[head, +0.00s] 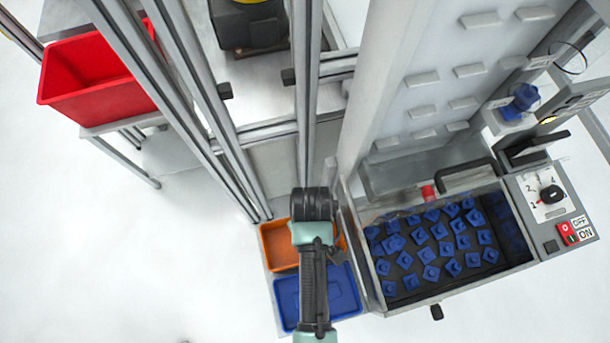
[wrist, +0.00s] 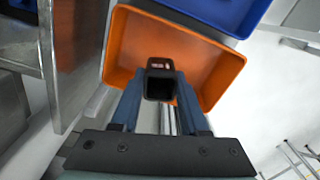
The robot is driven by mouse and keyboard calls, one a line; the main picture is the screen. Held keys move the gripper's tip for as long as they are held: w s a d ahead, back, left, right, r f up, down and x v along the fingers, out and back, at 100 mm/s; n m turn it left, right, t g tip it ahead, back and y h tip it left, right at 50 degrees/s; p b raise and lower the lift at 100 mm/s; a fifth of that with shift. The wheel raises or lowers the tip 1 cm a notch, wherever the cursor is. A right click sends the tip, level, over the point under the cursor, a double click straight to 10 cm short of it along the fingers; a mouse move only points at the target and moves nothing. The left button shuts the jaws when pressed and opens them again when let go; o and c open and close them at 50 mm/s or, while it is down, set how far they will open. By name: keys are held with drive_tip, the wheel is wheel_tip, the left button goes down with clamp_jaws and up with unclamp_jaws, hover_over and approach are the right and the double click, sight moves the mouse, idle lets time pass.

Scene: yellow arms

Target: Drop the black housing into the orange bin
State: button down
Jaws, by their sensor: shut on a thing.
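The orange bin (head: 282,250) stands beside the machine in the head view, partly covered by my arm. It also shows in the wrist view (wrist: 205,52), open side up. The black housing (wrist: 160,82) is a small hollow block between my fingertips in the wrist view. My gripper (wrist: 160,98) is shut on it, and in that picture the housing overlaps the inside of the bin. I cannot tell its exact height. In the head view my arm hides the gripper's fingers and the housing.
A blue bin (head: 318,295) stands right next to the orange bin. The machine's tray (head: 410,285) with several blue parts is to the right. Metal frame posts (head: 225,120) rise behind the bins. A red bin (head: 98,75) is at the upper left. The floor at lower left is clear.

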drive_tip(key=shift+f, duration=0.45)
drive_tip(key=shift+c, duration=1.7)
unclamp_jaws()
drive_tip(key=shift+r, duration=0.15)
wheel_tip(320, 180, up, 13)
